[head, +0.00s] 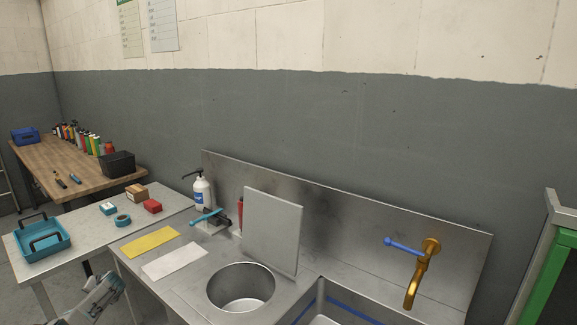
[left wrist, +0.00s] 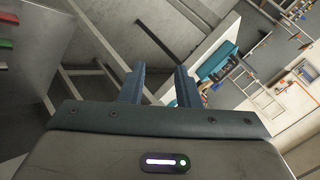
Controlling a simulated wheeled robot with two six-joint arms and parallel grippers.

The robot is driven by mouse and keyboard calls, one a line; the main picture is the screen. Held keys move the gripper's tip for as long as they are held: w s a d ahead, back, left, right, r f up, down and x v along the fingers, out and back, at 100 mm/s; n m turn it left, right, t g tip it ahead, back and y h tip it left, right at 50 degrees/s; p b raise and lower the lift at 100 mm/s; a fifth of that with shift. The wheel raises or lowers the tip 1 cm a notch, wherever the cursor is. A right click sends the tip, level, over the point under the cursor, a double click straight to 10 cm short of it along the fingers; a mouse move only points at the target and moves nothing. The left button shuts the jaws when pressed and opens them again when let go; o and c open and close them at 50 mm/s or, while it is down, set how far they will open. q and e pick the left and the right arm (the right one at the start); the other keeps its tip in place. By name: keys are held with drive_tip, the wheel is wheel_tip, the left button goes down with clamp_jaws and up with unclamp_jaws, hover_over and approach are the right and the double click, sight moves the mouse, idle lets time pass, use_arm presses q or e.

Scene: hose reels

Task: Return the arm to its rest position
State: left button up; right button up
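My left arm and gripper (head: 104,287) show at the bottom left edge of the head view, beside the front edge of the steel counter and below its top. In the left wrist view my left gripper (left wrist: 160,72) has its two blue-grey fingers apart with nothing between them. Past the fingers are grey floor, table legs and a teal item that I cannot identify for sure. The gripper touches nothing that I can see. My right gripper is in neither view.
The steel sink counter (head: 190,289) carries a yellow cloth (head: 150,242), a white cloth (head: 174,262), a pump bottle (head: 202,193) and an upright grey panel (head: 271,230). A side table holds a teal toolbox (head: 43,243). A brass tap (head: 420,272) is at right.

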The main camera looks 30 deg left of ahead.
use_arm(q)
drive_tip(key=s+d+f+m+t, duration=0.1)
drive_tip(key=s+f+m+t, duration=0.1)
drive_tip(key=s+f+m, duration=0.45)
drive_tip(key=s+d+f+m+t, duration=0.1)
drive_tip(key=s+f+m, duration=0.3)
drive_tip(key=s, duration=0.6)
drive_tip(key=s+d+f+n+h, duration=0.1)
drive_tip(key=s+d+f+h, duration=0.15)
drive_tip(key=d+f, duration=0.75)
drive_tip(key=s+d+f+n+h, duration=0.1)
drive_tip(key=s+d+f, duration=0.2)
drive_tip(key=d+f, duration=0.7)
drive_tip(key=s+d+f+h+b, duration=0.1)
drive_tip(key=d+f, duration=0.5)
drive_tip(key=d, duration=0.9)
drive_tip(key=s+d+f+n+g+h+b, duration=0.1)
drive_tip(key=d+f, duration=0.5)
drive_tip(key=d, duration=0.9)
drive_tip(key=s+d+f+n+h+b, duration=0.1)
drive_tip(key=d+f, duration=0.5)
drive_tip(key=d, duration=0.9)
drive_tip(key=s+h+b, duration=0.1)
drive_tip(key=s+h, duration=0.1)
drive_tip(key=h, duration=0.1)
drive_tip(key=shift+s+f, duration=0.15)
drive_tip(key=shift+f, duration=0.2)
